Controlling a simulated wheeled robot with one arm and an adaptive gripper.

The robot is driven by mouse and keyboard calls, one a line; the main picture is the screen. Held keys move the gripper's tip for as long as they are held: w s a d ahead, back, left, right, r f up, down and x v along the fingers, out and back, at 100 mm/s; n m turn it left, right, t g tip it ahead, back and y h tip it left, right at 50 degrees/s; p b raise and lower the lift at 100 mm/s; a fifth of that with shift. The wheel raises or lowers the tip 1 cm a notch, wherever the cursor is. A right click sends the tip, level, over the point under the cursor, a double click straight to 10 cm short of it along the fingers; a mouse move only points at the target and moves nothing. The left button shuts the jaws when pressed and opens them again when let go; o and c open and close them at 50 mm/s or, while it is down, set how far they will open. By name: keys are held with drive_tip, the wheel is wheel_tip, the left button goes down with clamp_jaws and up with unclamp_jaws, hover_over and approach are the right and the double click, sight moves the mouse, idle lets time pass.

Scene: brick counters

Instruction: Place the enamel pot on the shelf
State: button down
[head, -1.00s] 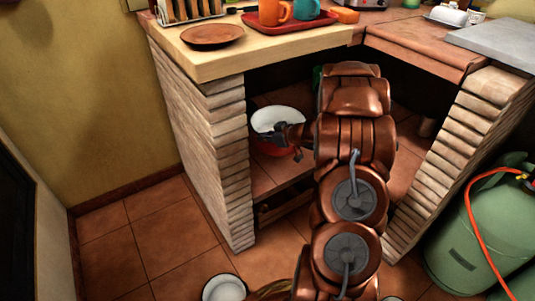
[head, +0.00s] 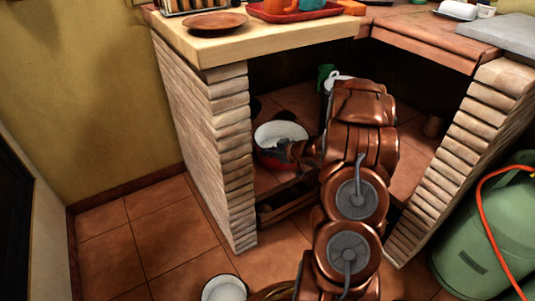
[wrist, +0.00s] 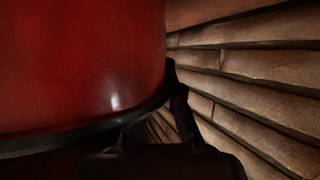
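The enamel pot (head: 269,154) is red outside and white inside. In the head view it is upright in the alcove under the counter, over the front left of the tiled shelf (head: 263,180). I cannot tell whether its base touches the shelf. My gripper (head: 296,152) is at the pot's right front side, its fingers dark and partly hidden by my arm. In the wrist view the pot's red wall (wrist: 80,65) fills the upper left, and a dark finger (wrist: 176,95) stands close beside it. Whether the fingers are shut on the pot is unclear.
The left brick pillar (head: 215,145) stands close left of the pot; the right brick pillar (head: 455,155) bounds the other side. A green item (head: 325,74) sits deeper inside. The wooden counter (head: 280,43) overhangs. A white bowl (head: 224,289) is low in front and a gas cylinder (head: 490,235) at right.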

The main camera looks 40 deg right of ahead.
drive_tip(key=c, duration=1.8)
unclamp_jaws()
drive_tip(key=shift+f, duration=0.1)
drive_tip(key=shift+c, duration=0.2)
drive_tip(key=o, duration=0.5)
drive_tip(key=shift+s+r, duration=0.15)
drive_tip(key=shift+r, duration=0.1)
drive_tip(key=p+v, duration=0.5)
drive_tip(key=v, duration=0.6)
drive_tip(key=shift+s+d+r, duration=0.1)
drive_tip(key=shift+s+r, duration=0.05)
drive_tip(key=shift+s, duration=0.15)
